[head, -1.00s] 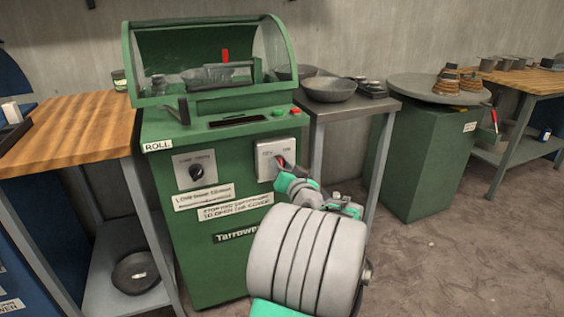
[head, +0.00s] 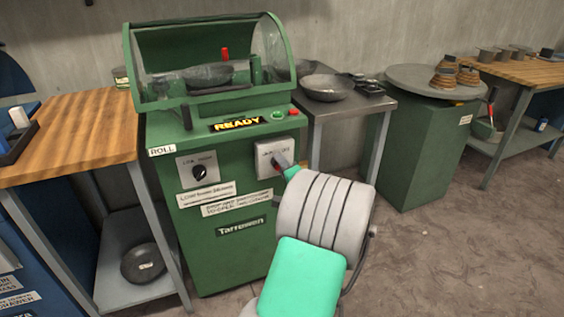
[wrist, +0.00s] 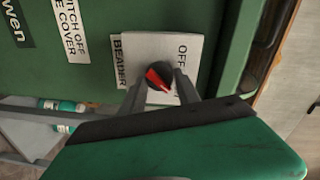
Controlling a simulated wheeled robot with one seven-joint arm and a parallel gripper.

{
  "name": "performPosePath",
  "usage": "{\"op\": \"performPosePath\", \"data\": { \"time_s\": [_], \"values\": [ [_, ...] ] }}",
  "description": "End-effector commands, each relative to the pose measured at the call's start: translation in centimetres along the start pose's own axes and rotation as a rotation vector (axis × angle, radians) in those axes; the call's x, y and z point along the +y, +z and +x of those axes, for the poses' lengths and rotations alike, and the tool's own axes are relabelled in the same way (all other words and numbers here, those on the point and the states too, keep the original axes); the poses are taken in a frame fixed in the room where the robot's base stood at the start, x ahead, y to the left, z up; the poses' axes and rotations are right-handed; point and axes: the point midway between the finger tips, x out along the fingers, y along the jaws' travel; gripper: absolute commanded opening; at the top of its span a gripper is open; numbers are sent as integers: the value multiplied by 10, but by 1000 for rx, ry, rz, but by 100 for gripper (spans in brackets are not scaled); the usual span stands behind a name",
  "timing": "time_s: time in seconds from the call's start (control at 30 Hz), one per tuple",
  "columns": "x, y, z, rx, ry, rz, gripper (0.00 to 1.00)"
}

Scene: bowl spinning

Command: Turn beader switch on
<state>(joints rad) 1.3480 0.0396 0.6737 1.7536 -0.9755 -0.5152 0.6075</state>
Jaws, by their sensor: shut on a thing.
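The beader switch is a black knob with a red pointer (wrist: 159,77) on a pale square plate (wrist: 128,50). The plate (head: 265,158) is on the right of the green machine's front. In the wrist view its lettering reads BEADER and OFF, and the red pointer lies diagonally. No ON label is readable there. My gripper (wrist: 158,86) has one finger on each side of the knob and is shut on it. In the head view my gripper (head: 283,167) reaches the plate, and my arm hides part of the plate's surroundings.
The green machine (head: 235,265) has a clear curved cover (head: 272,45) over a dark bowl (head: 207,74). Another knob (head: 199,173) sits left of the switch. A metal table (head: 350,107) stands right, a wooden bench (head: 75,125) left. Floor at right is clear.

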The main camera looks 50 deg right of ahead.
Motion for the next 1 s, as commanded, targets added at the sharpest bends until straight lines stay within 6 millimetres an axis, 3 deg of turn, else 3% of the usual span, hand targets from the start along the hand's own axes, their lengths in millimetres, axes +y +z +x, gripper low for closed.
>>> {"op": "performPosePath", "data": {
  "time_s": [0.7,0.73,1.0],
  "values": [
    [1,1,0,-7,0,79,0],
    [1,1,0,-7,0,79,40],
    [1,0,0,-6,0,77,60]
  ]
}}
